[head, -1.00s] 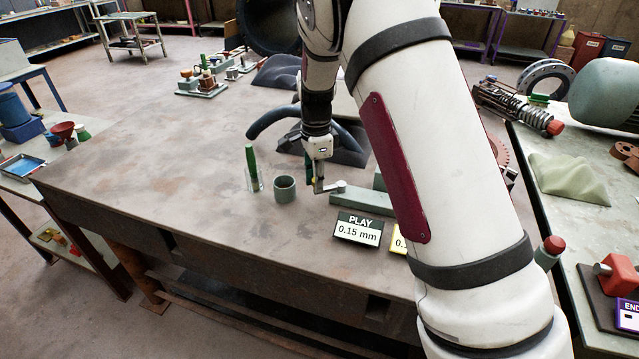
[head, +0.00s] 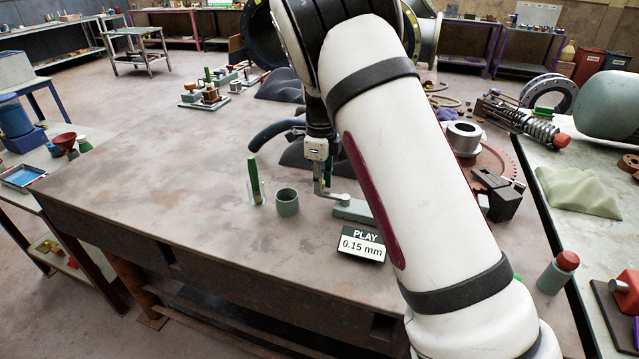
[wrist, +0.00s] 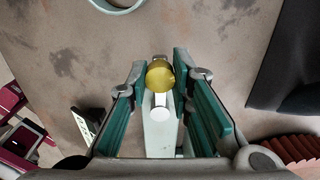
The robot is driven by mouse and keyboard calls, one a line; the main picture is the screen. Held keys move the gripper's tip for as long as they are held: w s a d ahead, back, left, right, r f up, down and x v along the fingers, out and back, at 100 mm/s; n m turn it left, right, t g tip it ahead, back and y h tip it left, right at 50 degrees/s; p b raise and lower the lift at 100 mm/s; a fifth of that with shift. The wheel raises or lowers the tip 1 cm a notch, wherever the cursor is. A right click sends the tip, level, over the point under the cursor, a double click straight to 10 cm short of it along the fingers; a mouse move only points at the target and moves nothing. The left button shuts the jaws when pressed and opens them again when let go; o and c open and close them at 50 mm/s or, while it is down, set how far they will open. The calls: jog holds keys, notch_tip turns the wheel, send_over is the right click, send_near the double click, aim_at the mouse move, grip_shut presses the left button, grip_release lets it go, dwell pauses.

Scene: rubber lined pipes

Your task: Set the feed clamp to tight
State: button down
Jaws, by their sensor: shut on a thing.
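My gripper (head: 319,188) is low over the bench, at the left end of a pale grey-green block (head: 357,212). In the wrist view my gripper (wrist: 160,75) has its green pads on both sides of a round yellow knob (wrist: 160,77), closed on it. A short pale lever arm (head: 339,198) runs from the gripper to a rounded pivot on the block. The pale block also shows below the knob in the wrist view (wrist: 159,140). My arm hides the block's right part. I cannot read any clamp marking.
A "PLAY 0.15 mm" sign (head: 362,245) stands in front of the block. A grey-green cup (head: 287,203) and a green rod in a clear holder (head: 254,180) stand left of the gripper. Dark curved shapes lie behind. The bench (head: 150,170) is clear at left.

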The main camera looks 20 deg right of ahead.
jog(key=shift+w, duration=0.1)
dwell(0.3)
jog(key=c, duration=1.4)
grip_release()
jog(key=shift+r, duration=0.1)
notch_tip(320, 180, up, 12)
jog(key=shift+f, duration=0.1)
